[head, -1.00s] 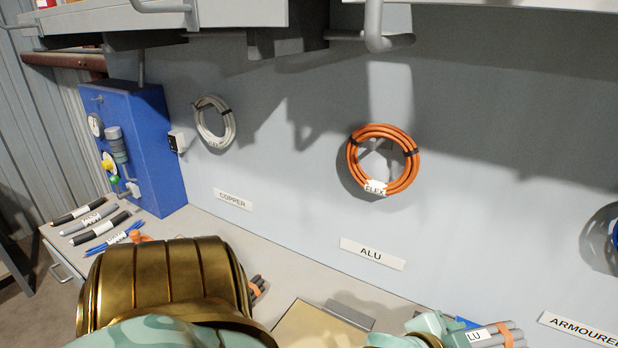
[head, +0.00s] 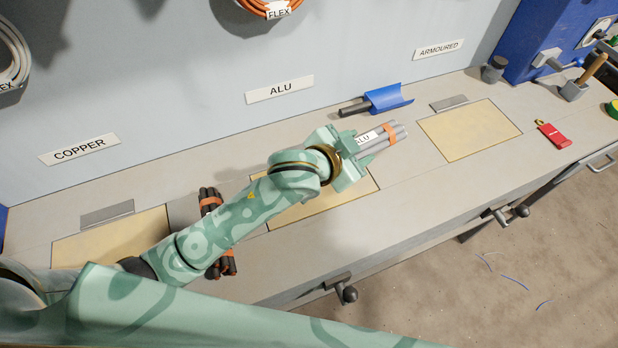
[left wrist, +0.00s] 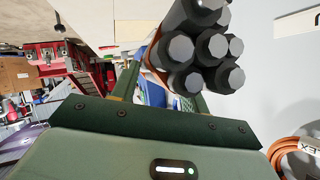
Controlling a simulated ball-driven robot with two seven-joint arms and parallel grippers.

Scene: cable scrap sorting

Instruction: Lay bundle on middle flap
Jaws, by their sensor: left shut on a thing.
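My left gripper (head: 357,156) is shut on a bundle of grey cable pieces (head: 391,144) with an orange band and a white ALU label. The bundle's far end points right. In the left wrist view the cut ends of the bundle (left wrist: 203,47) stick up beyond the fingers. The middle flap (head: 342,196) is a tan panel in the bench, below the ALU sign. My left arm and gripper cover much of it. The bundle appears over or near its right end; its height above the bench is hard to tell. My right gripper is not in view.
Tan flaps lie left (head: 120,240) and right (head: 468,130). Dark cable pieces with orange bands (head: 211,202) lie between the left and middle flaps, partly under my arm. A blue scoop (head: 388,99) lies behind the bundle. A red tag (head: 553,134) lies far right.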

